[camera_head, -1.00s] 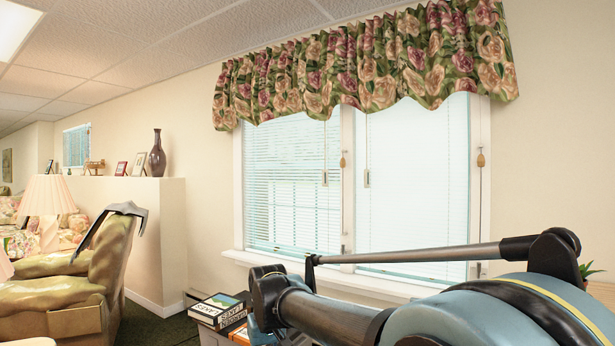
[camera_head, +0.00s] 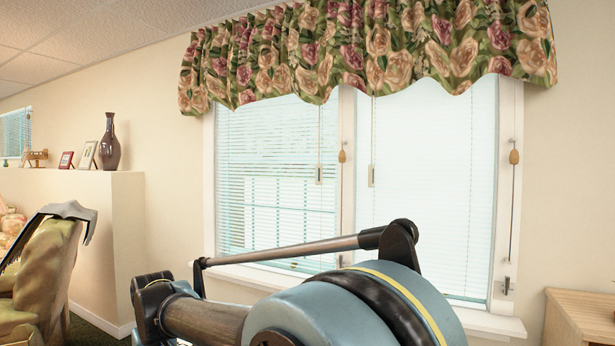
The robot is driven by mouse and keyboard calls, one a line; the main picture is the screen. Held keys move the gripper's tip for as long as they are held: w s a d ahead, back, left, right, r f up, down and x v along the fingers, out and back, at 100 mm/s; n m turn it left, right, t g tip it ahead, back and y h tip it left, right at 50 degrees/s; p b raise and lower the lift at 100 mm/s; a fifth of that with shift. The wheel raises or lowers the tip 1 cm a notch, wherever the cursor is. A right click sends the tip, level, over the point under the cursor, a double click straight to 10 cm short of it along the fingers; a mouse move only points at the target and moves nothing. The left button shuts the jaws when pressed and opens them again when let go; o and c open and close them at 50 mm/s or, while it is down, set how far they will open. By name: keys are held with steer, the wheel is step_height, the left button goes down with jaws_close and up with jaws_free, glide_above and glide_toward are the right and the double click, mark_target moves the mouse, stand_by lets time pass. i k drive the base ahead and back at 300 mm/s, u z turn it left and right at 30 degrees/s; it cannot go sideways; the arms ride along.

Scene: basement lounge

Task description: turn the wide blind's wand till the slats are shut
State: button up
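Two blinds hang side by side in the window. The left blind (camera_head: 277,205) has open slats, with the outside showing between them. The right blind (camera_head: 430,190) looks pale and even, with slats close to shut. A thin wand or cord with a pale rectangular end (camera_head: 319,175) hangs before the left blind. A similar one (camera_head: 371,176) hangs at the right blind's left edge. I cannot tell from width alone which blind is the wide one. The floral valance hides their tops. My arm crosses the lower middle and hides part of the sill; my gripper is not in view.
Cords with wooden tassels hang at the middle post (camera_head: 342,157) and right frame (camera_head: 514,157). A wooden cabinet (camera_head: 585,315) stands at lower right. A green armchair (camera_head: 42,262) and a half wall (camera_head: 110,235) with a vase (camera_head: 109,148) are left.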

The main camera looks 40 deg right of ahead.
mark_target(318, 167)
steer(key=z, duration=0.45)
steer(key=i, duration=0.9)
steer(key=z, duration=0.55)
